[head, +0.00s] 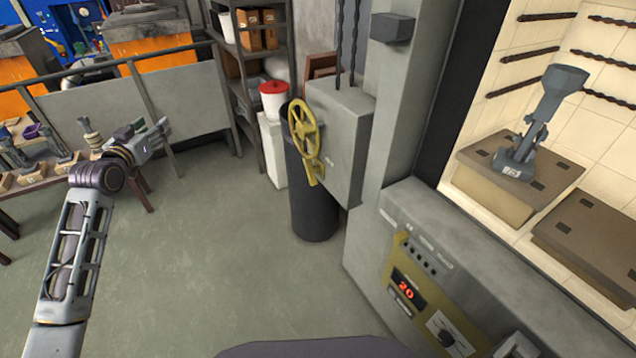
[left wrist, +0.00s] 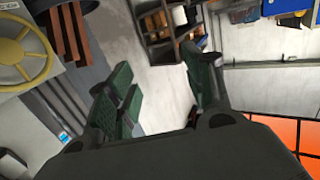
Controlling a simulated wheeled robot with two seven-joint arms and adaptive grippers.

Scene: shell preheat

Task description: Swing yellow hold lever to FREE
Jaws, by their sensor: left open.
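The yellow hold lever (head: 315,172) hangs below the yellow handwheel (head: 304,130) on the side of a grey box (head: 340,135) in the head view. Its lettering is too small to read. The handwheel also shows at the upper left of the left wrist view (left wrist: 22,52); I cannot make out the lever there. My left gripper (head: 158,134) is well to the left of the lever, apart from it, raised above the floor. Its green-padded fingers are open and empty in the left wrist view (left wrist: 160,85). My right gripper is in neither view.
A dark bin (head: 312,205) stands under the handwheel, beside a white bucket with a red lid (head: 274,100). A control panel (head: 410,285) reading 20 fronts the tiled furnace at right. A low bench (head: 45,172) holds parts at left. The floor between is clear.

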